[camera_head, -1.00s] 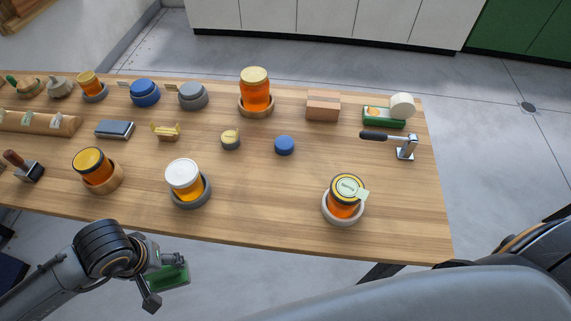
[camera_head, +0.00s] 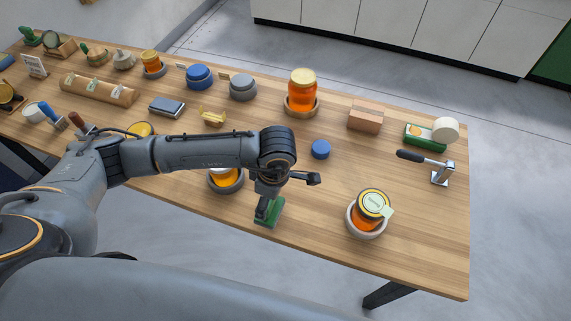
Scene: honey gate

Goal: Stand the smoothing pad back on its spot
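A green block (camera_head: 271,211), which I take to be the smoothing pad, is at my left gripper (camera_head: 286,193) over the front part of the table. A dark finger lies against the block and covers part of it. The block moved along with the gripper, so it appears gripped, though the contact is partly hidden. I cannot tell whether its underside touches the table. No spot for the pad can be told for sure. My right gripper is not in view.
A honey jar in a pale ring (camera_head: 366,223) stands right of the gripper. Another jar (camera_head: 225,179) is partly behind my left arm. A blue disc (camera_head: 320,149) lies behind the gripper. The wooden table (camera_head: 320,215) is clear between gripper and pale-ringed jar.

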